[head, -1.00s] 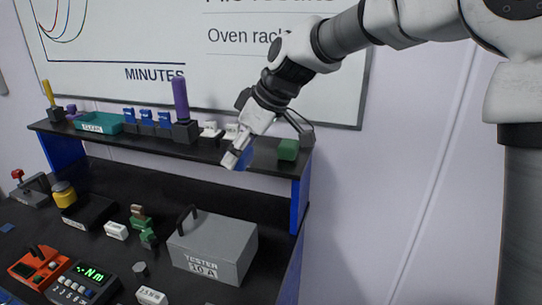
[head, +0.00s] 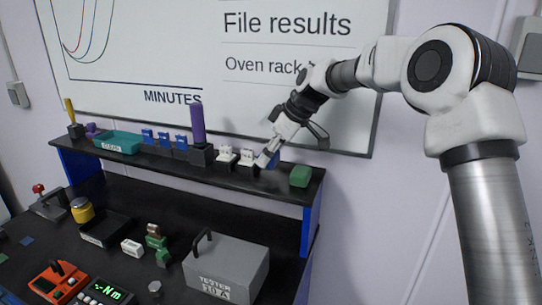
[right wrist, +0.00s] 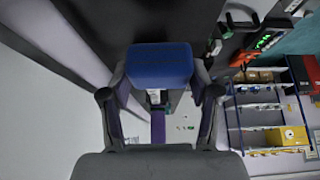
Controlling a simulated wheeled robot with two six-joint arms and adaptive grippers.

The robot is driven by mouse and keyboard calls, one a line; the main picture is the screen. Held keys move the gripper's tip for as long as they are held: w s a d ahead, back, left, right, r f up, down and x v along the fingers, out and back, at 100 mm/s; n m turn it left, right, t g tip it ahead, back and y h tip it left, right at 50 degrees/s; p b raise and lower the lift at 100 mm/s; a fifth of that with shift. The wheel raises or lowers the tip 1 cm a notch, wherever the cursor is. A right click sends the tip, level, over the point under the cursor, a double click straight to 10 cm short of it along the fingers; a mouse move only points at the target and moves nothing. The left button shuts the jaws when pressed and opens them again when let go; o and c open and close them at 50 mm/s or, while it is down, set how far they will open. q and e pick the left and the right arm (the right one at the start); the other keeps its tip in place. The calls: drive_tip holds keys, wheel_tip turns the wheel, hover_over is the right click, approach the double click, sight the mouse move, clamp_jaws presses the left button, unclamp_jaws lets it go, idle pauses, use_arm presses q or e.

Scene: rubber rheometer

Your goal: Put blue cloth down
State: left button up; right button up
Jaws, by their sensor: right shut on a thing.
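My right gripper (head: 267,160) is over the right part of the raised black shelf, between the white pieces and a green block. In the right wrist view the gripper (right wrist: 157,95) is shut on the blue cloth (right wrist: 160,65), a thick, block-like blue piece between the fingers. My left gripper is not in view.
The black shelf (head: 235,173) carries the green block (head: 300,176), white pieces (head: 246,157), a purple-handled tool (head: 198,125), several blue pieces (head: 164,139) and a teal tray (head: 118,142). Below stand a grey tester (head: 226,268) and other bench items.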

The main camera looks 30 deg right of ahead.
sight(272, 165)
drive_tip(key=shift+w+d+p, duration=0.35)
drive_tip(key=shift+w+d, duration=0.05)
drive_tip(key=shift+d, duration=0.15)
wheel_tip(272, 165, down, 3)
drive_tip(key=shift+f+p, duration=0.1)
drive_tip(key=shift+p, duration=0.5)
drive_tip(key=shift+f, duration=0.25)
drive_tip(key=shift+a+f, duration=0.1)
drive_tip(key=shift+f, duration=0.05)
drive_tip(key=o, duration=1.1)
